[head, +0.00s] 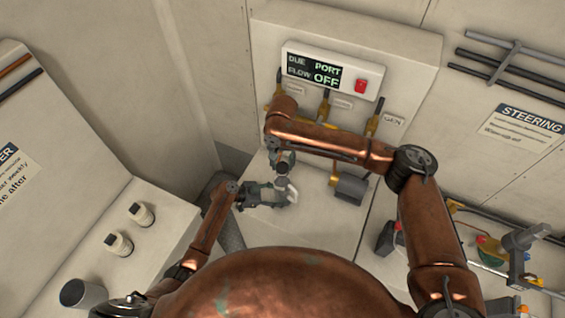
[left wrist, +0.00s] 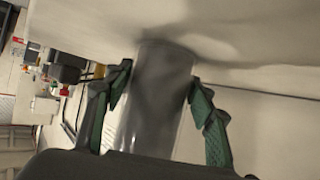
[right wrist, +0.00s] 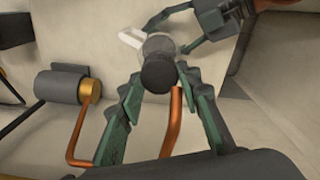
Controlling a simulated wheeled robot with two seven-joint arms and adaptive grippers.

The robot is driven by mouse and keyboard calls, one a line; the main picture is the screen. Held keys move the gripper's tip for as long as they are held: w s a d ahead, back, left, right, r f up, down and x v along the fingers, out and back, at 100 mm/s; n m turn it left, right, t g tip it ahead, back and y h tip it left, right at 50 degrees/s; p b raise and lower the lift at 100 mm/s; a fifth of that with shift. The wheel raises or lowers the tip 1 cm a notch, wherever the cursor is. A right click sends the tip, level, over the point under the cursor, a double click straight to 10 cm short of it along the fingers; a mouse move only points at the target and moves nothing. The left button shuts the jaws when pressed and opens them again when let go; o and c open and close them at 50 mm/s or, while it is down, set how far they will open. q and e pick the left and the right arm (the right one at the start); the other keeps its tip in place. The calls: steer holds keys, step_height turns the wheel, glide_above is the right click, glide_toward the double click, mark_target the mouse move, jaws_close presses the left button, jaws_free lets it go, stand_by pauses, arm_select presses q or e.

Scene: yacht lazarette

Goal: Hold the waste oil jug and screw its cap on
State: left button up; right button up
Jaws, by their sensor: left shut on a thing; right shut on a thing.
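The waste oil jug is a grey cylinder with a white handle (head: 292,191). My left gripper (head: 268,195) is shut around its body, which fills the middle of the left wrist view (left wrist: 160,105), a finger on each side. In the right wrist view the jug (right wrist: 157,45) stands beyond the dark round cap (right wrist: 158,74), with its handle out to the left. My right gripper (right wrist: 155,88) is shut on the cap, lined up over the jug's top. I cannot tell whether the threads are engaged. In the head view my right gripper (head: 282,162) hides the cap.
A grey cylinder with a bent copper pipe (head: 350,187) is right of the jug. A panel (head: 332,71) reading PORT OFF, with a red switch, is on the wall behind. Two white bottles (head: 130,228) and a grey cup (head: 82,293) stand on the left bench. Valves and pipes crowd the right.

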steer(key=shift+f, duration=0.6)
steer(key=shift+c, duration=0.2)
arm_select(q)
steer(key=o, duration=0.6)
steer(key=shift+c, duration=0.2)
steer(key=c, duration=1.2)
steer(key=shift+o, duration=0.2)
arm_select(e)
steer(key=m, duration=0.3)
steer(key=shift+m, duration=0.3)
steer(key=m, duration=1)
steer(key=shift+s+m, duration=0.1)
steer(key=shift+m, duration=0.2)
steer(key=m, duration=0.4)
steer(key=shift+d, duration=0.1)
